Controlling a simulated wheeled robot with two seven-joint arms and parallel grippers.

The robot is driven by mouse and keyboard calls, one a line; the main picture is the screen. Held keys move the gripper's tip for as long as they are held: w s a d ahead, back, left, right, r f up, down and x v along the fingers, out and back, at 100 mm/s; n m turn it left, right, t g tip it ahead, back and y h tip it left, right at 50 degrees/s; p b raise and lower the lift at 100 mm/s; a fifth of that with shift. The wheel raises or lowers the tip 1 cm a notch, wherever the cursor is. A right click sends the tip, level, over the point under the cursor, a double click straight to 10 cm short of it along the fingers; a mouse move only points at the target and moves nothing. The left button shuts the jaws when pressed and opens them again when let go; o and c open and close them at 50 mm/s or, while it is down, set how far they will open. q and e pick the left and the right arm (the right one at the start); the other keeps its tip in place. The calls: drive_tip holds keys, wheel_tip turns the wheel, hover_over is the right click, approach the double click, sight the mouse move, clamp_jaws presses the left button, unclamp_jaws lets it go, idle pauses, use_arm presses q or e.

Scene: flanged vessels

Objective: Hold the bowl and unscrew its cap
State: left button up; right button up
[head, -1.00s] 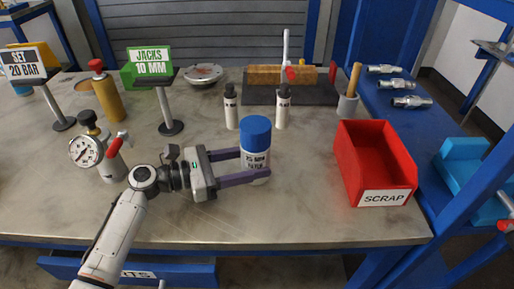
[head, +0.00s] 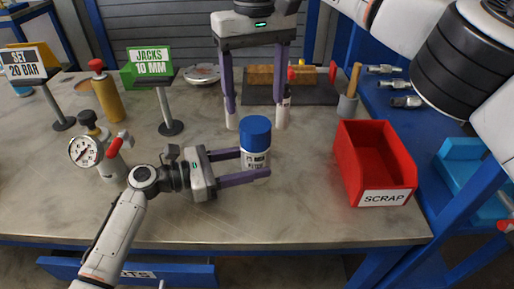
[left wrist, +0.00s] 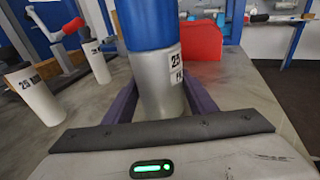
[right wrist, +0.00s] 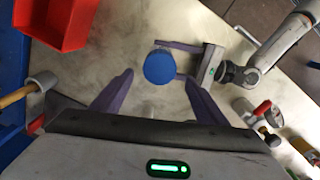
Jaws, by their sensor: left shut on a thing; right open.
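The bowl (head: 254,160) is an upright pale cylinder with a printed label, standing on the grey bench; it fills the middle of the left wrist view (left wrist: 160,85). Its blue cap (head: 256,129) is on top and also shows from above in the right wrist view (right wrist: 160,67). My left gripper (head: 255,164) is shut on the bowl's body from the left, below the cap. My right gripper (head: 257,116) points down, open and empty, its fingers apart above the cap. In the right wrist view the cap appears centred between its fingertips, not touched.
A red SCRAP bin (head: 375,165) stands to the right. Two small white bottles are behind the bowl, partly hidden by my right fingers. A pressure gauge (head: 84,151) and a JACKS sign (head: 150,62) are on the left. The bench front is clear.

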sight(256, 124)
drive_tip(key=shift+f, duration=3.3)
drive_tip(key=m, duration=0.4)
drive_tip(key=shift+m, duration=0.3)
drive_tip(key=m, duration=1.2)
drive_tip(key=shift+m, duration=0.4)
